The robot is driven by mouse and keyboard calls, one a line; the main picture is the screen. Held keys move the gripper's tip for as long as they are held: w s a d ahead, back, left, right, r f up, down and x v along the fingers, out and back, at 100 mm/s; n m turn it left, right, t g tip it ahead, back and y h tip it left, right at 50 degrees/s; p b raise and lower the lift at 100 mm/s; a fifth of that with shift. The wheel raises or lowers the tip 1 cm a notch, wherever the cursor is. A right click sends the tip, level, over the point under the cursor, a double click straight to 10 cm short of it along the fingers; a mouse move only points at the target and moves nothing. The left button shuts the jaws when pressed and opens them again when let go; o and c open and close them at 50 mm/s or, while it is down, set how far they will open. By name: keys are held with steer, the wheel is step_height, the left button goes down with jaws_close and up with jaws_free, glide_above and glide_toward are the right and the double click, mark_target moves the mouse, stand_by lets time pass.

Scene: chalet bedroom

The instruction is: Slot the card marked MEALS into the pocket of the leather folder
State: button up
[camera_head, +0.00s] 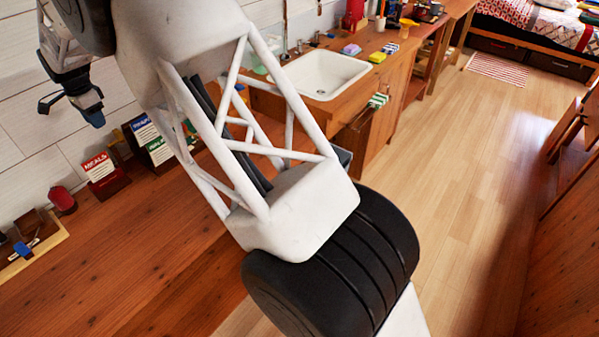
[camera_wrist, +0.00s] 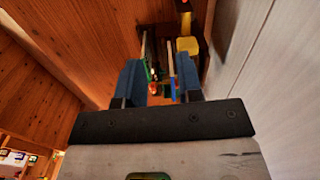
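The MEALS card (camera_head: 98,167), red and white, stands upright in a small brown holder (camera_head: 110,187) on the wooden counter near the wall in the head view. To its right, a dark brown stand (camera_head: 131,145) bears a blue-and-white card (camera_head: 144,131) and a green-and-white card (camera_head: 160,151). I cannot tell for sure which brown piece is the leather folder. My gripper (camera_head: 91,117) is raised, pointing down, above and left of the cards in the picture. In the wrist view its blue fingers (camera_wrist: 160,88) are apart, with nothing visibly held; card edges show beyond them.
A red cylindrical item (camera_head: 62,200) stands left of the MEALS card. A wooden tray (camera_head: 38,252) with small items lies at the far left. The counter's front part (camera_head: 130,270) is clear. A white sink (camera_head: 325,74) is further back. My arm covers the middle of the head view.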

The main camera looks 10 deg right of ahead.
steer(key=s+d+r+n, duration=0.1)
steer(key=d+r, duration=0.4)
steer(key=d, duration=0.5)
steer(key=s+d+r+n, duration=0.1)
steer(key=d+r, duration=0.5)
steer(key=d, duration=0.5)
steer(key=s+d+r+n, duration=0.1)
steer(key=s+d+r, duration=0.15)
steer(key=d, duration=0.45)
steer(key=s+d+r+t, duration=0.1)
steer(key=s+d+r, duration=0.1)
steer(key=s+d, duration=0.35)
steer(key=s+d+r+n, duration=0.1)
steer(key=s+d+r, duration=0.1)
steer(key=d, duration=0.6)
steer(key=s+d+n, duration=0.2)
steer(key=s+d, duration=1.4)
steer(key=d, duration=0.1)
steer(key=s+d+f+n, duration=0.1)
steer(key=s+d+f, duration=0.2)
steer(key=s, duration=0.5)
steer(key=s+d+f+n+t, duration=0.1)
steer(key=s+d+f, duration=0.2)
steer(key=s, duration=0.6)
steer(key=d, duration=0.2)
steer(key=shift+d+f, duration=0.35)
